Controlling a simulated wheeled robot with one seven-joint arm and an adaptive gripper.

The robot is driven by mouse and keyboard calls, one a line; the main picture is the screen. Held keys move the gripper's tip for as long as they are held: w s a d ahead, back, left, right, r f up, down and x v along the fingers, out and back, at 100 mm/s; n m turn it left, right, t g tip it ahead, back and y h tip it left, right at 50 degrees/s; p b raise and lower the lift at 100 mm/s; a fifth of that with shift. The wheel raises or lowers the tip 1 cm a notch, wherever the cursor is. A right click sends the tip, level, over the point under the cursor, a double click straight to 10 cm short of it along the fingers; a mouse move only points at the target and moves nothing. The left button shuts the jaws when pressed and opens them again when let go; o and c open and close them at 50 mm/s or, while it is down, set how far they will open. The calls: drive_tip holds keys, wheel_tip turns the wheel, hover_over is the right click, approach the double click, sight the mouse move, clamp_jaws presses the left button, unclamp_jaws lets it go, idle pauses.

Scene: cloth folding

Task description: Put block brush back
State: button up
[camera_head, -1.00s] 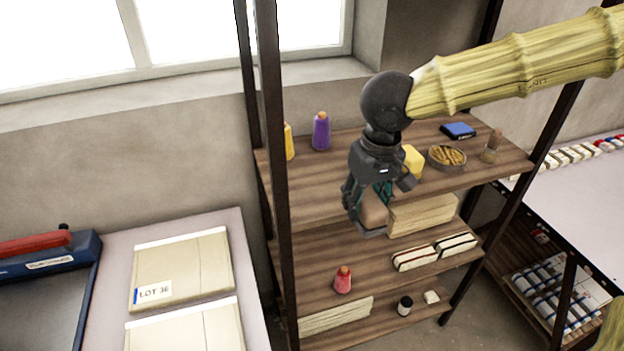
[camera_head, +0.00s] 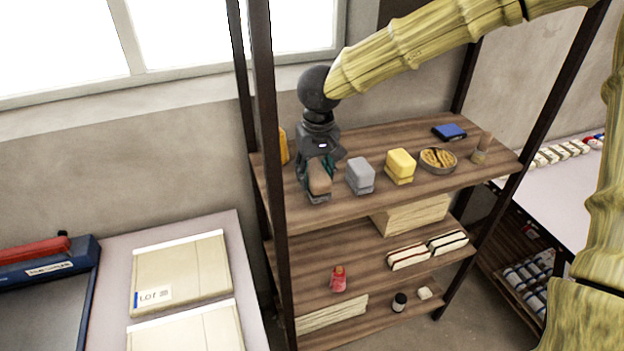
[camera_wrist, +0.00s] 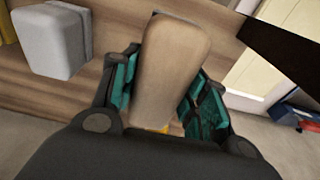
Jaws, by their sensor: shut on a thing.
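The block brush, a tan block with rounded edges (camera_head: 319,178), is between the fingers of my gripper (camera_head: 318,186). My gripper is shut on it at the left part of the upper shelf board (camera_head: 375,205), near its front edge. In the wrist view the brush (camera_wrist: 173,62) stands between the teal finger pads (camera_wrist: 163,95), with a bit of yellow showing below it. I cannot tell whether the brush touches the board. A grey block (camera_head: 360,176) sits just right of the brush, apart from it, and also shows in the wrist view (camera_wrist: 50,40).
A yellow-orange bottle (camera_head: 284,146) is behind left. Dark rack posts (camera_head: 271,170) rise close to the left.

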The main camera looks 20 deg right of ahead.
sight(313, 167)
drive_tip(key=shift+w+a, duration=0.1)
drive_tip(key=shift+w, duration=0.35)
drive_tip(key=shift+f+p, duration=0.6)
drive_tip(key=shift+f, duration=1.2)
drive_tip(key=o, duration=0.9)
drive_tip(key=shift+f, duration=0.1)
drive_tip(key=shift+s+r+b, duration=0.25)
drive_tip(key=shift+r+b, duration=0.1)
drive_tip(key=shift+r, duration=1.6)
drive_tip(key=shift+s+r+b, duration=0.2)
drive_tip(key=shift+r+b, duration=0.1)
drive_tip(key=shift+r, duration=1.6)
